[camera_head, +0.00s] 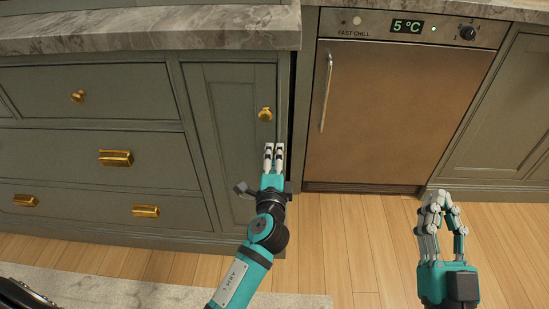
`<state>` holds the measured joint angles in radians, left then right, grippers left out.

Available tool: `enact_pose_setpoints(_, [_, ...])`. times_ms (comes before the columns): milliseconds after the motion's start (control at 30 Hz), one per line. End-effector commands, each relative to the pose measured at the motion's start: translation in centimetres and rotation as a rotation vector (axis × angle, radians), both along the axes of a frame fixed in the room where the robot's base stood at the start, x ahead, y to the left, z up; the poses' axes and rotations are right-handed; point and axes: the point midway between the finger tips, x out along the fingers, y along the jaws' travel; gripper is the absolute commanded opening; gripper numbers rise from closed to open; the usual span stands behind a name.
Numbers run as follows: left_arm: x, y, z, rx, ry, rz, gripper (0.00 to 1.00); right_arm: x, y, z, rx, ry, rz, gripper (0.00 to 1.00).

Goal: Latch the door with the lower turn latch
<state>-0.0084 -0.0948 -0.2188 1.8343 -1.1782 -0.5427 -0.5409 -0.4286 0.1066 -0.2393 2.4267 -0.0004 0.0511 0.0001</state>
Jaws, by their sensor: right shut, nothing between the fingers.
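A narrow green cabinet door (222,115) stands left of the chill unit and looks flush with its frame. A gold fitting (265,114) sits near its right edge; I cannot tell whether it is a knob or a turn latch. No other latch on this door is clear to me. My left gripper (274,150) is in front of the door's right edge, just below the gold fitting. Its two pale fingers are side by side with a narrow gap, and I cannot tell whether they touch anything. My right gripper (440,198) is shut and empty, at the lower right over the floor.
A brown-fronted chill unit (395,115) with a long vertical handle (327,92) stands right of the cabinet. Drawers (60,150) with gold pulls are at left. A marble counter (150,30) overhangs above. Wooden floor (350,245) is clear between my grippers; a rug (100,290) lies in front.

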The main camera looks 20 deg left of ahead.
Motion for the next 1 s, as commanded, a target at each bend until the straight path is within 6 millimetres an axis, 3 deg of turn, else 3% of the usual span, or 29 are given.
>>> enact_pose_setpoints(267, [-1.6, -0.5, -0.1, 0.000, 0.001, -0.001, 0.38, 0.0, -0.1, 0.0, 0.000, 0.000, -0.001, 0.00])
enact_pose_setpoints(700, [-9.9, -2.8, -0.1, -0.001, 0.003, 0.000, 0.38, 0.0, 0.0, 0.0, -0.001, 0.000, 0.000, 0.00])
enact_pose_setpoints(1000, [-11.6, -3.3, 0.0, 0.000, 0.000, 0.001, 0.38, 0.0, 0.0, 0.0, -0.001, 0.000, 0.000, 0.00])
